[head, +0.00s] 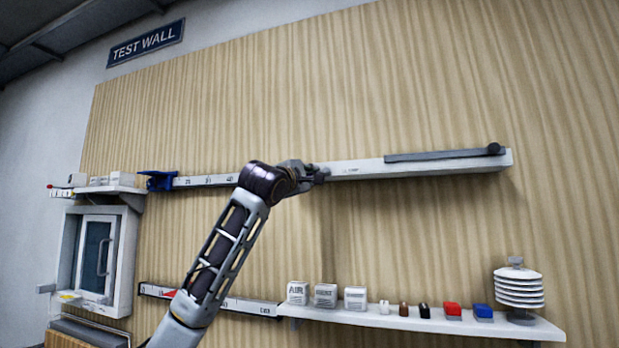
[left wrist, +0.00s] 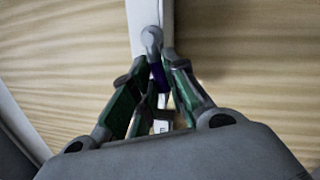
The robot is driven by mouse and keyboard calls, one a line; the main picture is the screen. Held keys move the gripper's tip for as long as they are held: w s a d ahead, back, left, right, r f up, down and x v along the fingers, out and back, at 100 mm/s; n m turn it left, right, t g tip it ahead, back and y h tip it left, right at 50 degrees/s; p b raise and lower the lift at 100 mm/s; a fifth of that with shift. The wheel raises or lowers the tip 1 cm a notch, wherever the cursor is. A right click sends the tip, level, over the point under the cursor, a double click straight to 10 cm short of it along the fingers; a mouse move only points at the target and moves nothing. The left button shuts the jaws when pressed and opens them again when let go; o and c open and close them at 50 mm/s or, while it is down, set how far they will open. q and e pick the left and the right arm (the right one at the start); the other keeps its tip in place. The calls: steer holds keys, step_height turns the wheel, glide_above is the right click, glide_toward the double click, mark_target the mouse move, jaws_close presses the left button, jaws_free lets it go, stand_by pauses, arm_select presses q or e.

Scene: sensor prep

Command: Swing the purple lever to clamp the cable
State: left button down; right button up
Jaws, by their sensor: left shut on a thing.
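The purple lever (left wrist: 159,79) shows in the left wrist view as a short purple piece between my fingers, with a grey rounded end (left wrist: 151,38) just beyond the fingertips. My left gripper (left wrist: 157,62) is shut on the lever. In the head view my left gripper (head: 318,174) is at the middle of the long white wall rail (head: 355,168), and it hides the lever there. I cannot make out the cable for certain in either view. My right gripper is not in view.
A dark grey bar (head: 440,155) with a round knob lies along the rail's right part. A blue bracket (head: 158,181) is at its left end. Below, a white shelf (head: 400,321) holds boxes, small coloured parts and a stacked white shield (head: 519,287). A glazed cabinet (head: 97,257) stands left.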

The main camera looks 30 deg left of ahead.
arm_select(q)
steer(key=shift+r, duration=0.1)
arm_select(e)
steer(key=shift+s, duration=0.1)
arm_select(q)
steer(key=shift+s+r+m+p, duration=0.15)
steer(key=shift+r+m+p, duration=0.2)
steer(key=shift+m, duration=0.25)
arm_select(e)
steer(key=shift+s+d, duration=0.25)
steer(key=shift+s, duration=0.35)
arm_select(q)
steer(key=shift+r, duration=0.1)
steer(key=shift+a+r+m+h+p, duration=0.15)
steer(key=shift+m+h+p, duration=0.45)
steer(key=shift+m, duration=0.7)
steer(key=c, duration=1.5)
jaws_free()
steer(key=shift+o, duration=0.3)
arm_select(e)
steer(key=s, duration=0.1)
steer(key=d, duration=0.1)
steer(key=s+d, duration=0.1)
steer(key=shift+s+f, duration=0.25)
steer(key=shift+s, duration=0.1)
